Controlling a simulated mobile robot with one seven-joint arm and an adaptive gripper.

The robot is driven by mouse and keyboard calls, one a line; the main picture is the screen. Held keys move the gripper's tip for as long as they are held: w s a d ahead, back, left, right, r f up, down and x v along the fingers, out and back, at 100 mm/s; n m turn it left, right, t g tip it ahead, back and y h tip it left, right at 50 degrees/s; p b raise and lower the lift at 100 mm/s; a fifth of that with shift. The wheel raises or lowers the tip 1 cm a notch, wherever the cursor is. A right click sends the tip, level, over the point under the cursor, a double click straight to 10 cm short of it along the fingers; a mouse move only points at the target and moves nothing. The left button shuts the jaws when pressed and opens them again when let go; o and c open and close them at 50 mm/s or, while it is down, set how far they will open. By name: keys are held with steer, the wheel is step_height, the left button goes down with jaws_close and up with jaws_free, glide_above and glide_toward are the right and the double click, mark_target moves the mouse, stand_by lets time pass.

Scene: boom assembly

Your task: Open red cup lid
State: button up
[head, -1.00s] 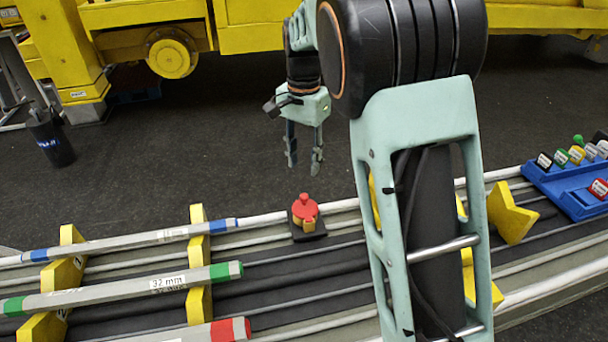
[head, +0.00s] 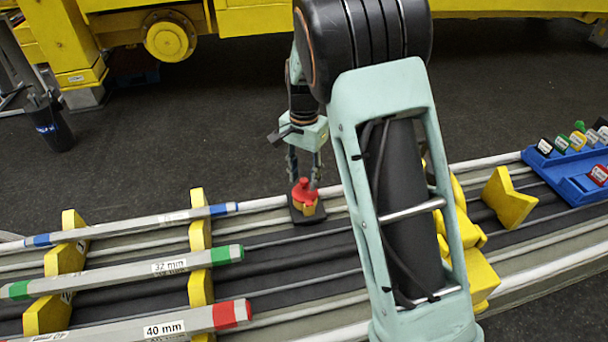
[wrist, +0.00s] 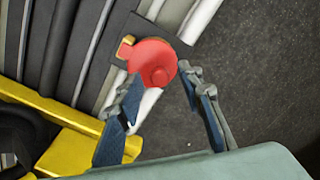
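The red cup lid (head: 305,188) sits on top of a small cup with a yellow-orange part (head: 308,208), which stands on a black square base (head: 297,216) on the boom. In the wrist view the round red lid (wrist: 152,62) lies just beyond and between my fingertips. My gripper (head: 305,176) points down right above the lid in the head view. Its two fingers are spread apart with a gap between them, and it is open in the wrist view (wrist: 162,85). I cannot tell whether a fingertip touches the lid.
Grey rods with blue, green (head: 120,274) and red ends rest on yellow notched supports (head: 201,290) at left. A blue tray (head: 565,180) with labelled coloured pieces is at right. A yellow machine frame (head: 480,8) crosses the back.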

jaws_close()
